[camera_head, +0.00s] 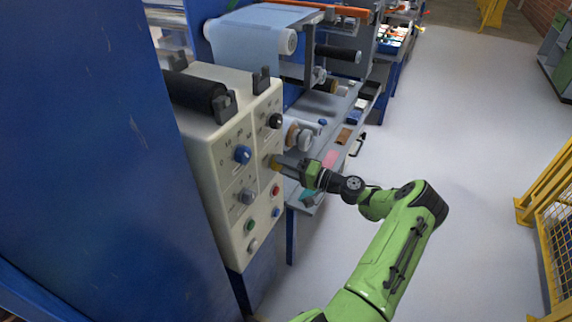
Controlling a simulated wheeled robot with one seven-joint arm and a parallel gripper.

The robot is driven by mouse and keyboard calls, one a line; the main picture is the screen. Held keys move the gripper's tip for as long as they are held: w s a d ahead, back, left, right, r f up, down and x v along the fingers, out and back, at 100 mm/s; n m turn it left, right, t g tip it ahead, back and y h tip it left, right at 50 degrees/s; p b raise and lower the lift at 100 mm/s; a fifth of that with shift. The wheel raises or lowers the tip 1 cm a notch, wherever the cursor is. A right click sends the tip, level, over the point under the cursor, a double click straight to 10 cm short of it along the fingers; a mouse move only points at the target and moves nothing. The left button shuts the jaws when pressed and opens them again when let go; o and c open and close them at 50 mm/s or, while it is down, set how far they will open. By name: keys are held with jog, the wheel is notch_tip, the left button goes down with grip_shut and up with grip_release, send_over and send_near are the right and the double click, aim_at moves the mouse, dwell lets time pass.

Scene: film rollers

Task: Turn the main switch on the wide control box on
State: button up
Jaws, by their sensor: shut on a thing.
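The wide control box (208,160) is a cream-coloured box at the left centre, its panel facing right. Its panel carries a blue knob (242,154), a grey knob (246,196), a black knob (275,121), and red, green, blue and pale buttons lower down. My gripper (277,164) reaches in from the right. The switch's position cannot be read.
A blue machine wall (95,150) stands close at the left. Behind the box are film rollers (255,42) and a bench shelf (335,125) with small items. Yellow fencing (555,210) stands at the right. The grey floor between is clear.

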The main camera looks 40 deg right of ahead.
dwell(0.6)
jog(key=o, duration=1.1)
jog(key=shift+c, duration=0.2)
jog(key=p+v, duration=0.1)
jog(key=v, duration=1.4)
jog(key=shift+s, duration=0.4)
jog(key=shift+d, duration=0.1)
